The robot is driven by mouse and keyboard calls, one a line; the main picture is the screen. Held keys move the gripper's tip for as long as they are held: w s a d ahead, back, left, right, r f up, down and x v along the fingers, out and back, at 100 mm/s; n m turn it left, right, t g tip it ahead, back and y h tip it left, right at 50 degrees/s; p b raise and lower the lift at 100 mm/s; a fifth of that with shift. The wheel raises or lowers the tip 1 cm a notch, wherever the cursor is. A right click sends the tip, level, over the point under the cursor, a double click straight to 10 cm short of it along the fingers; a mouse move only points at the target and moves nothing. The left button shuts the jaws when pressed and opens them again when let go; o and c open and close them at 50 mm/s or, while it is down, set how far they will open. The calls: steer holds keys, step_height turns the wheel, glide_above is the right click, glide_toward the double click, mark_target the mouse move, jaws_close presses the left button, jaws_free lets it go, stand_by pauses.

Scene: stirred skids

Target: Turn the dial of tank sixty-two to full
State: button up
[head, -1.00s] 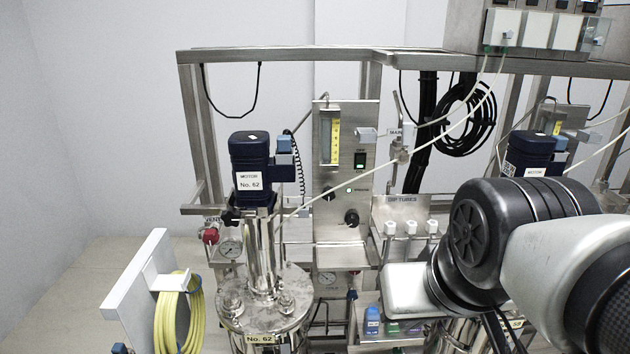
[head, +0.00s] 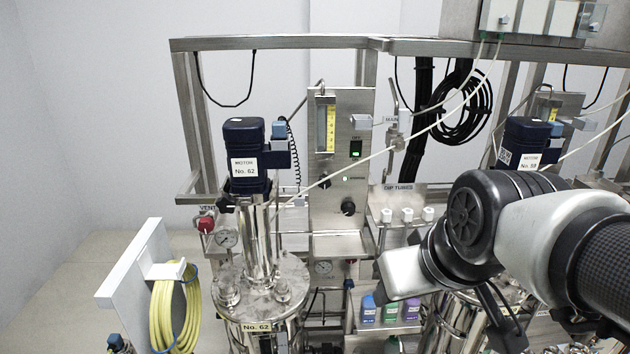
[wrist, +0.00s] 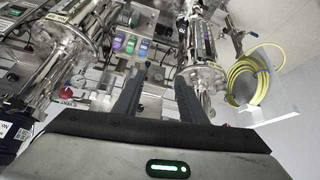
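Tank sixty-two (head: 262,290) is a steel vessel with a "No. 62" plate, left of centre in the head view. Its dark blue motor (head: 244,150), labelled No. 62, stands on top. Behind it to the right is a steel panel (head: 325,225) with a black dial (head: 348,208) at its lower right and a smaller black knob (head: 325,183) above left. I cannot read the dial's setting. My gripper (wrist: 158,88) is open with nothing between its fingers. In the head view my arm is to the right of the panel, away from the dial.
A lit green switch (head: 355,149) and a yellow-scaled gauge (head: 330,128) sit on the panel. A thin pale tube (head: 330,180) crosses in front. A coiled yellow hose (head: 176,312) hangs at the left. Coloured bottles (head: 390,314) stand between the tanks. A second motor (head: 525,145) is at right.

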steer(key=shift+o, duration=0.6)
steer(key=w+d+f+n+t+b, duration=0.1)
steer(key=w+d+f+n+b, duration=0.2)
steer(key=w+f+n+b, duration=0.4)
steer(key=w+f+n, duration=0.1)
steer(key=w+f, duration=0.5)
steer(key=f, duration=0.4)
steer(key=shift+t, duration=0.4)
steer(key=n+t+b, duration=1)
steer(key=n+b, duration=0.2)
steer(key=n, duration=1.4)
glide_toward(349, 211)
steer(key=w+b, duration=0.4)
steer(key=w, duration=0.4)
steer(key=shift+s, duration=0.1)
steer(key=c, duration=1)
steer(key=shift+c, duration=0.2)
